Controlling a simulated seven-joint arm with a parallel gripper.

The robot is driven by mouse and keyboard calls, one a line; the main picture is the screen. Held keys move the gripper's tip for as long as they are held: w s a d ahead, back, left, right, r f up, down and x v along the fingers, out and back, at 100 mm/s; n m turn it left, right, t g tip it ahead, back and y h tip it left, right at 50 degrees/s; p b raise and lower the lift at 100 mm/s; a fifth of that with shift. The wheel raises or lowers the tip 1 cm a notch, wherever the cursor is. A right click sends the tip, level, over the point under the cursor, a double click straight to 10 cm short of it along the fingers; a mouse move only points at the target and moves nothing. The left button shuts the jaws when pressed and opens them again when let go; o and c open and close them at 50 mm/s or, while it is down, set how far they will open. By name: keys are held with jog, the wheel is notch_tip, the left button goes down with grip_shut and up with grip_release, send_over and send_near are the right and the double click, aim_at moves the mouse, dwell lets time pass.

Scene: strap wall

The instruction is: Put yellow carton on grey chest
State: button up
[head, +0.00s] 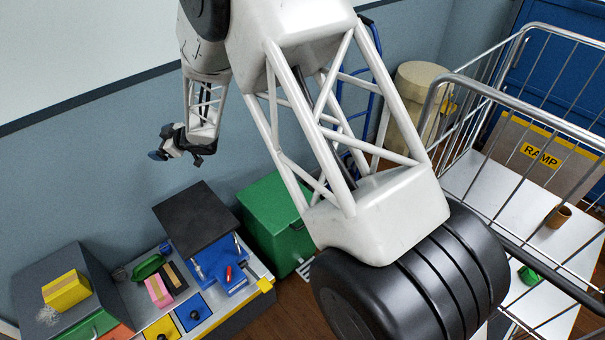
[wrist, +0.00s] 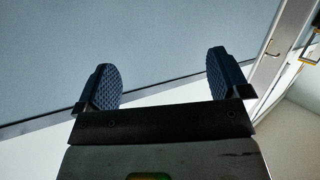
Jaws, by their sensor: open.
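The yellow carton (head: 66,290), with a tan strip across its top, sits on the flat top of the grey chest (head: 60,265) at the lower left of the head view. Nothing holds it. My gripper (head: 177,153) is open and empty, high in front of the grey-blue wall, well above and to the right of the carton. In the wrist view its two dark blue ribbed fingers (wrist: 160,82) stand wide apart with only wall between them. Neither the carton nor the chest shows in the wrist view.
Beside the chest, a bench holds a green item (head: 149,266), a pink block (head: 158,290) and a raised dark panel (head: 193,219). A green chest (head: 270,210) stands behind. A wire cage trolley (head: 480,90) fills the right. Open air surrounds my gripper.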

jog(key=w+d+r+m+t+h, duration=0.25)
jog(key=d+r, duration=0.45)
jog(key=d, duration=0.4)
jog(key=w+d+r+m+t+h, duration=0.25)
jog(key=d+r, duration=0.35)
jog(key=d, duration=0.5)
jog(key=s+d+r+m+h, duration=0.2)
jog(key=d+r, duration=0.1)
jog(key=d, duration=0.4)
jog(key=s+d+r+m+t+h, duration=0.1)
jog(key=s+d+r+m, duration=0.15)
jog(key=d, duration=0.45)
jog(key=s+d+r+m+h, duration=0.1)
jog(key=d+r+h, duration=0.15)
jog(key=d, duration=0.45)
jog(key=s+d+r+m+g+h, duration=0.1)
jog(key=s+d+r+m+h, duration=0.1)
jog(key=s+d, duration=0.65)
jog(key=s+d+r+m+g+h, duration=0.1)
jog(key=s+d+r+m+g, duration=0.15)
jog(key=s+d, duration=0.6)
jog(key=s+d+f+m+g, duration=0.1)
jog(key=s+d, duration=0.3)
jog(key=s, duration=0.6)
jog(key=s+d+f+m+g, duration=0.1)
jog(key=s+d+m+g, duration=0.1)
jog(key=s, duration=0.9)
jog(key=shift+d+m, duration=0.4)
jog(key=shift+d, duration=0.45)
jog(key=shift+s, duration=0.1)
